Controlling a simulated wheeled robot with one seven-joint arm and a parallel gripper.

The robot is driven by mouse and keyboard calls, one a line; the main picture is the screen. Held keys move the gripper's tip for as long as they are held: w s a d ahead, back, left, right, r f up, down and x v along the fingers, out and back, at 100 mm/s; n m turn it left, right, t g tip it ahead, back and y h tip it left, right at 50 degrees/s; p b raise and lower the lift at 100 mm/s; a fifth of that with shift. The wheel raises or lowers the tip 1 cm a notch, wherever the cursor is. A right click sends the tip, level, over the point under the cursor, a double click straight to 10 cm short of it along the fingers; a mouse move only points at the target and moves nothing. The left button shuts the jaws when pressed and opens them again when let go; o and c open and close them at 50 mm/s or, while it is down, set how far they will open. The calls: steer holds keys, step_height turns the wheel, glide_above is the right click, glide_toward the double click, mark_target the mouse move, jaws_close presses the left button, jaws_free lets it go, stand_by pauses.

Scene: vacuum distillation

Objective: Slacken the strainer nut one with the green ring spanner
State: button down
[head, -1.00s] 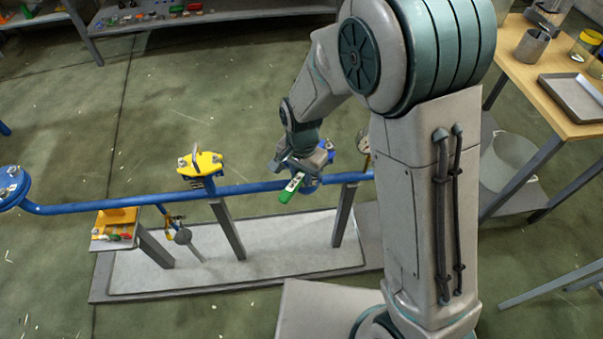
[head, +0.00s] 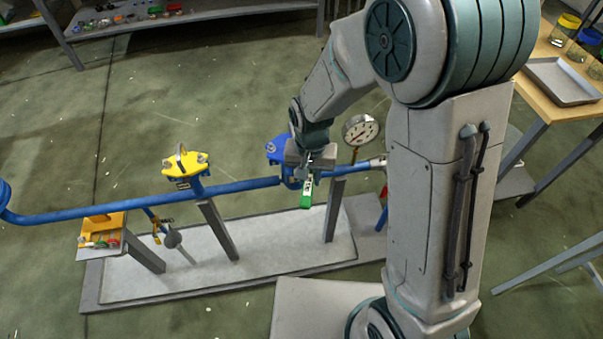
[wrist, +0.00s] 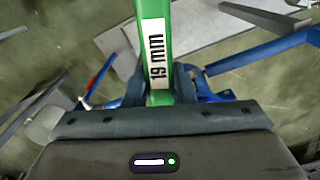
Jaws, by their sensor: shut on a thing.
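My gripper (head: 310,172) is shut on the green ring spanner (head: 307,192), which hangs tilted downward from it in the head view. In the wrist view the spanner (wrist: 152,40) runs up between the fingers, with a white label reading 19 mm. A blue strainer body (head: 278,150) on the blue pipe sits right behind and to the left of my gripper. A yellow-topped fitting (head: 186,166) stands further left on the same pipe. I cannot tell which nut is strainer nut one. My gripper hides part of the blue body, and the spanner's ring end is not clearly seen.
A round pressure gauge (head: 360,129) rises close right of my gripper. The blue pipe (head: 110,205) runs leftward on grey posts (head: 218,232) over a pale base plate (head: 270,250). A yellow bin (head: 104,228) with small parts stands left. A wooden table (head: 560,105) is at right.

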steer(key=shift+d, duration=0.2)
steer(key=shift+d+n, duration=0.1)
steer(key=shift+n, duration=0.2)
steer(key=shift+w+d+n, duration=0.1)
steer(key=shift+d+n, duration=1)
steer(key=shift+d, duration=0.35)
steer(key=d+n, duration=0.2)
steer(key=shift+w+d, duration=0.35)
steer(key=shift+w, duration=0.05)
steer(key=shift+w+d+n+p, duration=0.25)
steer(key=shift+w+d+n, duration=0.1)
steer(key=shift+d+n, duration=0.3)
steer(key=shift+w+d+n+p, duration=0.2)
steer(key=shift+w+d+n, duration=0.15)
steer(key=shift+d+n, duration=0.3)
